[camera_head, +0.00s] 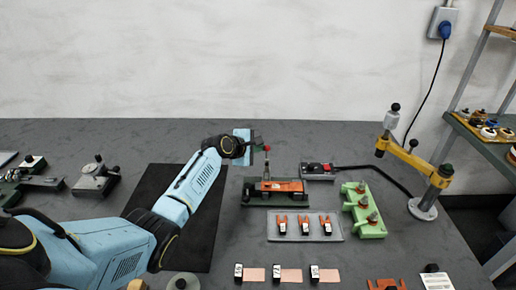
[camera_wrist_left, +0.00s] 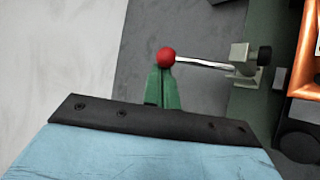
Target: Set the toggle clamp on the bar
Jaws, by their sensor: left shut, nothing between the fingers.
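The toggle clamp's lever (camera_head: 266,168) stands up from a dark green fixture (camera_head: 262,202) and has a red ball on top (camera_head: 267,149). The orange copper bar (camera_head: 287,186) lies on the fixture. In the left wrist view the red ball (camera_wrist_left: 166,57) sits on a silver rod (camera_wrist_left: 200,64) that runs to a metal bracket (camera_wrist_left: 243,60). My left gripper (camera_head: 262,146) is shut and empty, its green fingertips (camera_wrist_left: 160,72) right at the red ball. I cannot tell whether they touch it. My right gripper is not in view.
A grey tray (camera_head: 336,237) with several orange pieces lies in front of the fixture. A green block (camera_head: 374,227) and a yellow-armed stand (camera_head: 411,157) are to the right. A small grey box with a red button (camera_head: 317,171) has a black cable. A black mat (camera_head: 148,182) lies left, under my arm.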

